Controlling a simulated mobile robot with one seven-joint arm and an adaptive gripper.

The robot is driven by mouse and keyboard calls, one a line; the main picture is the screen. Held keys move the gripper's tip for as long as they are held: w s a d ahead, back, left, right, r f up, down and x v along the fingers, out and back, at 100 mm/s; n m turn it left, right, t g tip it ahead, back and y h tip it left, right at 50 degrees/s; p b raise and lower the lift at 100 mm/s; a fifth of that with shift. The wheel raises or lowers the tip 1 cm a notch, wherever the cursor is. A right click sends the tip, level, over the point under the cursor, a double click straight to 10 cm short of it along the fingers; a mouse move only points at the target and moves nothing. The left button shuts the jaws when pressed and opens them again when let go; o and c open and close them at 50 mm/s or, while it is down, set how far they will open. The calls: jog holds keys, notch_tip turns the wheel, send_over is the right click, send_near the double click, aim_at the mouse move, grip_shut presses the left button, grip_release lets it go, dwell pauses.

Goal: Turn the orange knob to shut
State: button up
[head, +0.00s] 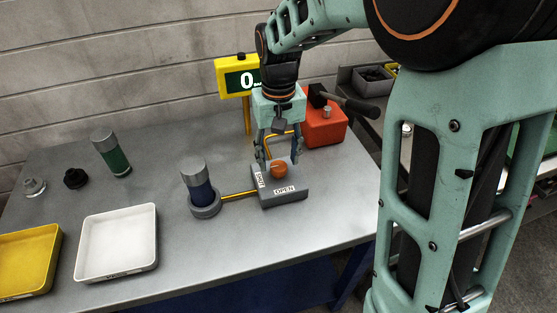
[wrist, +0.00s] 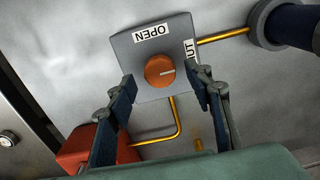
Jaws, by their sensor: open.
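The orange knob (head: 279,171) sits on top of a grey valve box (head: 298,184) on the table. The box carries an OPEN label (head: 284,190) on its near side and a SHUT label (head: 261,180) on its left side. In the wrist view the knob (wrist: 158,71) has a white line pointing right, towards the side with the SHUT label (wrist: 190,48), which a finger partly hides. My gripper (head: 279,160) is open over the box, pointing down. In the wrist view its fingertips stand on either side of the knob, apart from it.
A yellow pipe (head: 238,196) joins the box to a blue cylinder (head: 200,192) at left. A yellow display (head: 234,77) and a red box (head: 325,128) stand behind. A white tray (head: 117,243), yellow tray (head: 27,262) and green cylinder (head: 113,156) are farther left.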

aim_at(279, 166)
notch_tip(279, 166, up, 10)
dwell(0.3)
jog(key=shift+r, duration=0.1)
